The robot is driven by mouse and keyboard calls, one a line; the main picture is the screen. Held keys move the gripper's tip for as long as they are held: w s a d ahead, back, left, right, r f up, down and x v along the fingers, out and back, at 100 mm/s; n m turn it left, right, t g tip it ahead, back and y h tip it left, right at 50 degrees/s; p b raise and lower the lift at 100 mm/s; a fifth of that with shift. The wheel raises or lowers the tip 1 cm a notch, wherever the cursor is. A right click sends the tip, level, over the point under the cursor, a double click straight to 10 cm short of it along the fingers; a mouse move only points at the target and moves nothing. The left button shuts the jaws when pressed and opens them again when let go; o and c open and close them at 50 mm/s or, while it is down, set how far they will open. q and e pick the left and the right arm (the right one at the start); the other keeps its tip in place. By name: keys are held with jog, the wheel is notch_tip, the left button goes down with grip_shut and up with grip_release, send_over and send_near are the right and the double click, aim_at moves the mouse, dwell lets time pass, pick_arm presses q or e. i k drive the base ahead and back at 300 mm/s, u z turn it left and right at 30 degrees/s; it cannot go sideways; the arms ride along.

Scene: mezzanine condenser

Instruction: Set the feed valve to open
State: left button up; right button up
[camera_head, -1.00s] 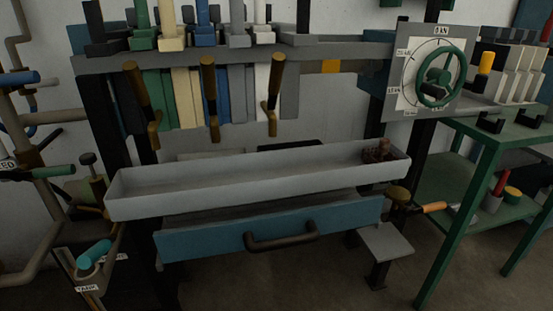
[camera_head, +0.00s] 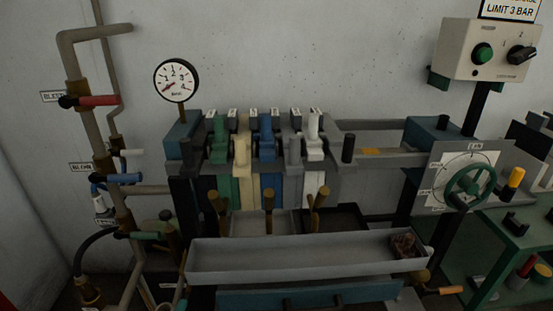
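Several lever valves sit on the pipework at the left. A red-handled lever (camera_head: 98,100) lies level near the top beside a white label (camera_head: 52,96). A blue-handled lever (camera_head: 118,178) lies level lower down, with a label (camera_head: 81,168) to its left. A green-handled lever (camera_head: 142,236) is lower still, roughly level. A white tag (camera_head: 104,217) is just above it. The label lettering is too small to read surely, so I cannot tell which one is the feed valve. Neither of my grippers is in view.
A round gauge (camera_head: 176,80) stands above a rack of coloured clamped plates (camera_head: 265,170). A long grey trough (camera_head: 300,264) is below it. At the right are a green handwheel (camera_head: 470,186) on a dial panel and a control box (camera_head: 490,50).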

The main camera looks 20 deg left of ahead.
aim_at(119, 234)
jog(key=u, duration=2.05)
jog(key=k, duration=0.9)
jog(key=z, duration=0.4)
